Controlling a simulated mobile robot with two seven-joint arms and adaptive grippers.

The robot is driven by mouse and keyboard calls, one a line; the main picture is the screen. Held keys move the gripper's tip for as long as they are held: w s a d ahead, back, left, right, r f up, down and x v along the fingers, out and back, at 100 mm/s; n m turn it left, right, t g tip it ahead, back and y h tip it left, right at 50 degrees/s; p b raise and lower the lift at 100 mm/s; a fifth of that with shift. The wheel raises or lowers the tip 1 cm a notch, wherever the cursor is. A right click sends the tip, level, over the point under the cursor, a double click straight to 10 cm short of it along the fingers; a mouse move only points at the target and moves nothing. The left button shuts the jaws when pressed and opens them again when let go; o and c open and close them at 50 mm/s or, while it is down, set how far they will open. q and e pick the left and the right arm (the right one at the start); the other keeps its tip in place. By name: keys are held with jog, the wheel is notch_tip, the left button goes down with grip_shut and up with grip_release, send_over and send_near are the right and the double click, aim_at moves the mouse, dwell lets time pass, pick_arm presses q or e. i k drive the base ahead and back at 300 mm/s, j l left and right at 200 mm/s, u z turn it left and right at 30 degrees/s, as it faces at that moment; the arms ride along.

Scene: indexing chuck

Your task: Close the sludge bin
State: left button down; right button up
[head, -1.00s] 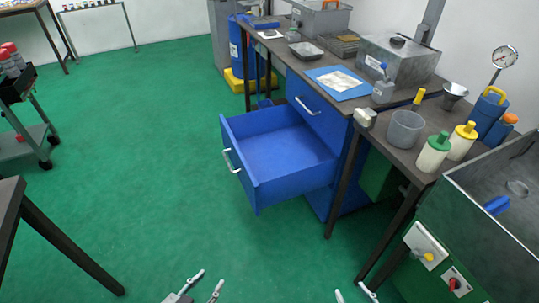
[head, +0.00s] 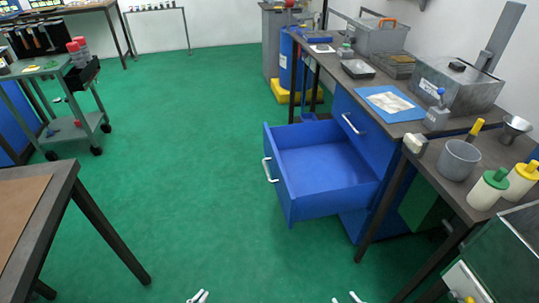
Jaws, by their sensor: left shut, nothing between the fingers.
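No label reading sludge bin can be made out. An open blue drawer (head: 325,170) juts out from the blue cabinet under the workbench, right of the picture's middle. It is pulled far out, looks empty, and has a pale handle (head: 269,170) on its front. My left gripper (head: 198,297) is at the bottom edge, its fingertips together with nothing between them. My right gripper (head: 347,298) is at the bottom edge too, its fingertips apart. Both are well short of the drawer, and most of each is cut off by the frame.
A dark table (head: 62,186) stands at near left, a tool cart (head: 72,112) behind it. The workbench (head: 352,72) at right carries trays and a metal box (head: 457,86). A grey container (head: 274,48) and a blue drum (head: 298,66) stand at the back. Green floor (head: 195,150) is clear between.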

aim_at(317, 171)
jog(key=i+j+z, duration=0.3)
jog(key=i+j, duration=0.15)
jog(key=i, duration=0.3)
jog(key=i+j+z, duration=0.35)
jog(key=i+j, duration=0.25)
jog(key=i, duration=0.1)
